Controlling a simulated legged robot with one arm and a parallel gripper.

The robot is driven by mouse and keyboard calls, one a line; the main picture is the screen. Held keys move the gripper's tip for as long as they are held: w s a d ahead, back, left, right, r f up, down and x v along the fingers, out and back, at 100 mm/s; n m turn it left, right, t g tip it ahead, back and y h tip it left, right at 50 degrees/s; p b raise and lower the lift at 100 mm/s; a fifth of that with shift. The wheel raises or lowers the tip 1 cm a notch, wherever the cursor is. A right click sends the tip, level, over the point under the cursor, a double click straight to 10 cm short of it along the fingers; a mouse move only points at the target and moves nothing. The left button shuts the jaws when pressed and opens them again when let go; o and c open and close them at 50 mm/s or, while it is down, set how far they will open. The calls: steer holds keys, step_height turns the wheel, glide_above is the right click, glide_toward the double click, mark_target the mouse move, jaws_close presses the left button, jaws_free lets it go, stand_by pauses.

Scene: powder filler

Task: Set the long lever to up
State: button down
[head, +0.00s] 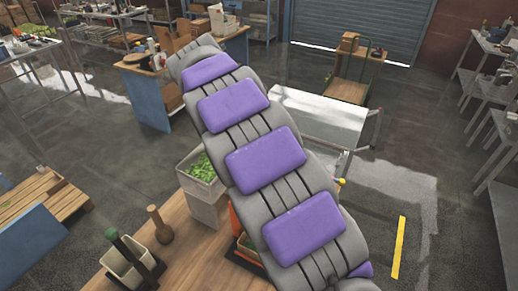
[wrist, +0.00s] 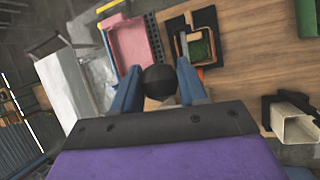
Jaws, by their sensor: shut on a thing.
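In the wrist view, a round black knob (wrist: 160,82), which looks like the end of the long lever, sits between the two blue fingers of my gripper (wrist: 158,78). My gripper is shut on it, one finger on each side. The lever's shaft is hidden behind the knob and fingers, so I cannot tell how it is tilted. In the head view, my grey and purple arm covers the gripper and the lever.
A wooden table (head: 190,262) holds a white bin (head: 121,268) with a green-handled tool and a wooden pestle (head: 160,228). A box of green pieces (head: 199,188) stands beyond. A pink tray (wrist: 133,42) and a black-edged tray (wrist: 178,30) lie beyond the knob.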

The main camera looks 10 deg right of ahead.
steer(key=shift+d+r, duration=0.15)
steer(key=shift+w+a, duration=0.25)
steer(key=shift+a, duration=0.2)
steer(key=c, duration=1)
jaws_free()
steer(key=shift+c, duration=0.2)
steer(key=o, duration=0.4)
steer(key=shift+w+a, duration=0.2)
steer(key=shift+s+a, duration=0.1)
steer(key=shift+s, duration=0.05)
steer(key=shift+r, duration=0.15)
